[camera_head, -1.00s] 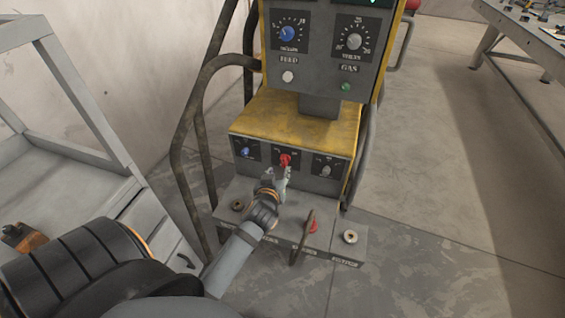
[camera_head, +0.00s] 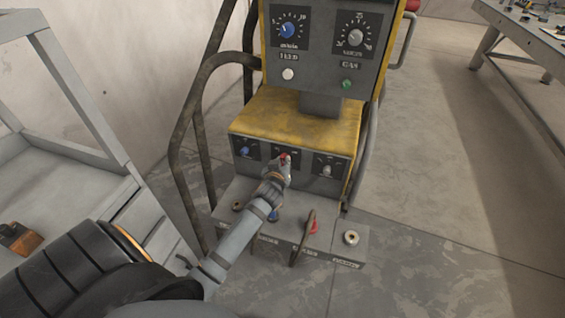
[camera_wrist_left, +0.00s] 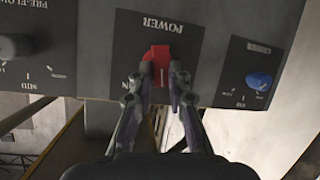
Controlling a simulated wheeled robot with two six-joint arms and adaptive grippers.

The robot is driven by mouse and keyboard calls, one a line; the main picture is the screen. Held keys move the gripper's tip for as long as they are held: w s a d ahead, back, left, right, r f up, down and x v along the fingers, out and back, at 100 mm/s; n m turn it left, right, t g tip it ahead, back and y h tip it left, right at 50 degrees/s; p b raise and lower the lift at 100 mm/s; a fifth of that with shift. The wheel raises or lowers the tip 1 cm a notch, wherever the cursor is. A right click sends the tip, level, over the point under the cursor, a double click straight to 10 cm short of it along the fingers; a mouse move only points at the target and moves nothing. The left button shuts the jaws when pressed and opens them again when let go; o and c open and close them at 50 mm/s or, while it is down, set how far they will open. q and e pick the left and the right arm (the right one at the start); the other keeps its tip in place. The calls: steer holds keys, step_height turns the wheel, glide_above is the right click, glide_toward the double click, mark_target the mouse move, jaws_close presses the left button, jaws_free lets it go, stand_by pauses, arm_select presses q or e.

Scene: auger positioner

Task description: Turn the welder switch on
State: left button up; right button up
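The welder (camera_head: 345,150) has a yellow top and a grey lower panel. Its red power switch (camera_wrist_left: 161,53) sits in the middle of that panel, under the upside-down word POWER in the left wrist view. In the head view only a bit of the switch's red (camera_head: 284,155) shows past my fingers. My left gripper (camera_head: 286,166) is at the panel. In the left wrist view the left gripper's fingertips (camera_wrist_left: 162,76) lie close against both sides of the red switch, apparently shut on it. My right gripper is not in view.
Bent tubes (camera_head: 185,130) stand at left.

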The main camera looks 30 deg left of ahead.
arm_select(q)
jaws_close()
steer(key=shift+w+d+f+m+t+y+b, duration=0.1)
steer(key=shift+d+m+t+y+b, duration=0.1)
steer(key=shift+m+y+b, duration=0.9)
steer(key=shift+d+f+m+t+y+b, duration=0.2)
steer(key=shift+m+y+b, duration=0.35)
steer(key=shift+m+b, duration=1)
steer(key=shift+w+d+f+m+t+y+b, duration=0.1)
steer(key=shift+d+m+y+b, duration=0.1)
steer(key=shift+m+y+b, duration=0.9)
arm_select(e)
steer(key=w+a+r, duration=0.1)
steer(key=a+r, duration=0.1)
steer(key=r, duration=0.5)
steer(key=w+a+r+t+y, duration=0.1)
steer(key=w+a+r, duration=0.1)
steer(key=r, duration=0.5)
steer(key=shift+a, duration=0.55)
arm_select(q)
steer(key=shift+m+h, duration=0.25)
steer(key=shift+m, duration=0.1)
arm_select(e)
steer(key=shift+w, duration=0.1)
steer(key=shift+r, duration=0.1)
